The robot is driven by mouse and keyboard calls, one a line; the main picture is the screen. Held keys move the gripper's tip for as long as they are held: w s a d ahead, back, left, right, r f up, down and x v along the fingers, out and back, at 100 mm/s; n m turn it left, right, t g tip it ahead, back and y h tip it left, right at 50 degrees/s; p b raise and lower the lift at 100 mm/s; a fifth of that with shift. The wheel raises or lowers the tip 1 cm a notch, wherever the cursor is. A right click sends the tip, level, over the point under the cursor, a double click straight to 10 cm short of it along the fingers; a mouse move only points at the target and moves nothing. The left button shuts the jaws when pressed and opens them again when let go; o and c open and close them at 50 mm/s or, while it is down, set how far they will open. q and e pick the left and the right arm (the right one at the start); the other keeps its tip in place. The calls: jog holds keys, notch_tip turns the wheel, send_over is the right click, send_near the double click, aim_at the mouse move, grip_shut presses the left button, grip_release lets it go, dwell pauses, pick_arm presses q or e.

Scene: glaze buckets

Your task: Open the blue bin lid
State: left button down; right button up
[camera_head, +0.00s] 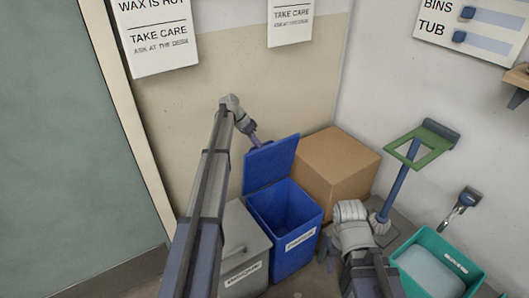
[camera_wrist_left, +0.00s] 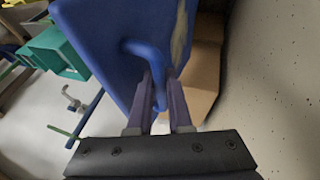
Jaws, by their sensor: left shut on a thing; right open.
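The blue bin (camera_head: 290,232) stands against the wall with a white label on its front. Its blue lid (camera_head: 272,163) is raised, standing up at the back, and the bin's inside shows. My left gripper (camera_head: 253,138) is at the lid's upper left edge. In the left wrist view the lid (camera_wrist_left: 110,35) fills the upper middle, and my left gripper (camera_wrist_left: 159,100) is shut on its curved blue handle (camera_wrist_left: 145,50). My right gripper (camera_head: 327,250) is open and low, just right of the bin, partly hidden by its own wrist.
A grey lidded bin (camera_head: 243,238) stands left of the blue bin. A cardboard box (camera_head: 338,162) is behind it to the right. A door (camera_head: 70,130) is at the left.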

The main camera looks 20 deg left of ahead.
pick_arm(q)
jog(key=shift+w+a+f, duration=0.1)
jog(key=shift+w+a, duration=0.45)
jog(key=shift+a, duration=0.3)
jog(key=c, duration=0.8)
grip_release()
jog(key=shift+c, duration=0.2)
jog(key=w+p+v, duration=0.1)
jog(key=p+v, duration=0.6)
jog(key=shift+s+a+r, duration=0.15)
jog(key=shift+s+r, duration=0.2)
jog(key=shift+s, duration=0.15)
